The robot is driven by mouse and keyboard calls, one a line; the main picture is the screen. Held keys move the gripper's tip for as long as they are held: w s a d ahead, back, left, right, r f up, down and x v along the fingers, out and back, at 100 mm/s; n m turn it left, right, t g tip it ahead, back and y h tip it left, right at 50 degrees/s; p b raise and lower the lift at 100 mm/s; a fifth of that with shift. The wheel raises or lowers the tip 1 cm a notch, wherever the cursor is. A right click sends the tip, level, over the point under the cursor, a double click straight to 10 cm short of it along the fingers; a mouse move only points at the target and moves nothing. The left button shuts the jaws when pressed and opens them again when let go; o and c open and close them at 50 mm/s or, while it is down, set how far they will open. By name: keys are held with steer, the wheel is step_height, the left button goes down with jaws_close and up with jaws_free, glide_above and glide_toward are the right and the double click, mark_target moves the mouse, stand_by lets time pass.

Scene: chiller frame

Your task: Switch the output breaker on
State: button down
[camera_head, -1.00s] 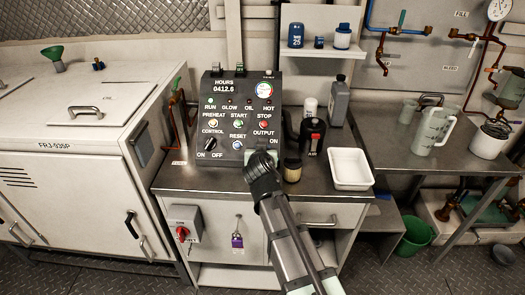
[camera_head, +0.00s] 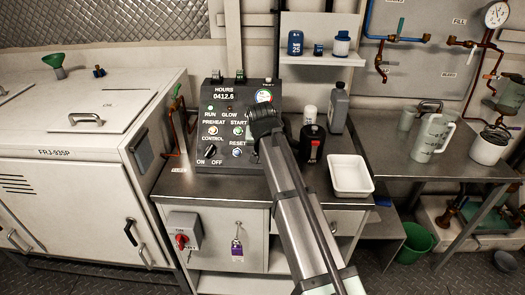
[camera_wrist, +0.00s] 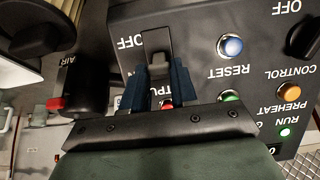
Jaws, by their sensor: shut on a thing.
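The black control panel (camera_head: 222,112) stands on the steel counter. In the wrist view the panel is upside down, and the output breaker (camera_wrist: 157,42) shows as a dark grey switch with an OFF label beside its far end. My gripper (camera_wrist: 159,78) has its two blue fingers on either side of the breaker's lever and is shut on it. The OUTPUT label is partly covered by the fingers. In the head view my gripper (camera_head: 262,122) covers the breaker and the panel's right side.
A blue reset button (camera_wrist: 230,46) and an amber preheat button (camera_wrist: 289,92) sit beside the breaker. The control knob (camera_head: 210,151) is at the panel's lower left. A black canister (camera_head: 313,146) and a white tray (camera_head: 350,190) stand right of the panel.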

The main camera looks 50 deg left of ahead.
steer(key=shift+w+a+r+g+h, duration=0.15)
steer(key=shift+w+a+g+h, duration=0.2)
steer(key=shift+g+h, duration=0.45)
steer(key=c, duration=0.9)
jaws_free()
steer(key=v, duration=1.3)
steer(key=shift+s+d+r, duration=0.1)
steer(key=shift+s+r, duration=0.05)
steer(key=shift+r, duration=0.25)
